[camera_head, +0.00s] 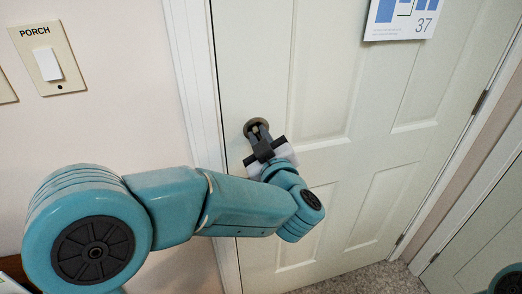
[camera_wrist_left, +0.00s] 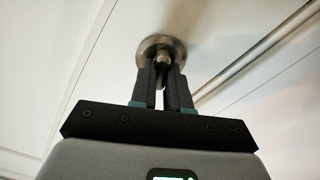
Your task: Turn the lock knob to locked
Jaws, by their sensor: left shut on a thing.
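The lock knob (camera_head: 257,127) is a small metal knob with a round plate on the white door (camera_head: 330,100), near the door's left edge. In the left wrist view the round plate (camera_wrist_left: 162,46) shows at the top, and the knob (camera_wrist_left: 163,57) sits between the fingertips. My left gripper (camera_head: 260,134) reaches up to it from below, and its two dark fingers (camera_wrist_left: 162,75) are shut on the knob. The fingers hide part of the knob, and I cannot tell its turn angle. My right gripper is not in view.
A switch plate (camera_head: 48,62) marked PORCH is on the wall at the left. A sign (camera_head: 402,18) with 37 hangs high on the door. The white door frame (camera_head: 193,70) runs just left of the knob. Hinges (camera_head: 479,102) are on the door's right edge. Speckled floor (camera_head: 370,278) shows below.

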